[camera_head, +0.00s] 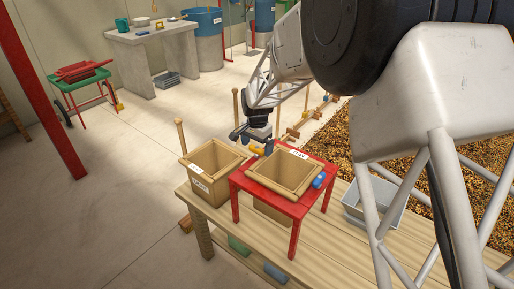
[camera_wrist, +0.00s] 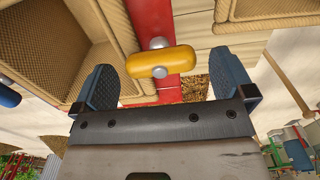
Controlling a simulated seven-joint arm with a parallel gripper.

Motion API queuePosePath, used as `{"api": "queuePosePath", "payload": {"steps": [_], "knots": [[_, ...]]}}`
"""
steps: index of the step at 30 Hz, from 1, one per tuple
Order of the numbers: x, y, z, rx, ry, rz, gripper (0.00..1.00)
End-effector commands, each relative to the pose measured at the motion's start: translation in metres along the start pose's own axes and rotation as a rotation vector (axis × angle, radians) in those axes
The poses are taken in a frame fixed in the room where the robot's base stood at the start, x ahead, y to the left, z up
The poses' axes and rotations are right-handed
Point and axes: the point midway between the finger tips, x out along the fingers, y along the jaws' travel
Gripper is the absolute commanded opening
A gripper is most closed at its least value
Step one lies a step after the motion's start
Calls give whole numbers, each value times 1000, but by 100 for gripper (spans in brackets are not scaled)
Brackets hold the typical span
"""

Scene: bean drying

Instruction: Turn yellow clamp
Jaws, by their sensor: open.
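The yellow clamp (camera_wrist: 147,62) is a rounded bar handle on a silver pivot, mounted on the red stand (camera_wrist: 152,20). In the wrist view it lies roughly crosswise between the blue fingers of my gripper (camera_wrist: 163,68), which are spread apart, with visible gaps on both sides. In the head view the yellow clamp (camera_head: 257,150) shows small at the far left edge of the red stand (camera_head: 240,181). My gripper (camera_head: 252,138) is right there, pointing at it. A blue clamp (camera_head: 319,180) sits on the stand's right side.
A labelled wooden bin (camera_head: 202,187) stands left of the stand, and another wooden bin (camera_head: 264,178) sits in it. A grey tray (camera_head: 351,209) is on the wooden bench (camera_head: 330,246) at right. Wooden posts (camera_head: 180,134) rise near the bench.

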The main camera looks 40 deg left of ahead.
Motion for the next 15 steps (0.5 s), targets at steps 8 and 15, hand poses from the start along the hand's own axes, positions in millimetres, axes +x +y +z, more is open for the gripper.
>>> {"api": "queuePosePath", "payload": {"steps": [8,15], "knots": [[-36,0,0,0,2,-3,100],[-60,0,0,0,1,-2,100]]}}
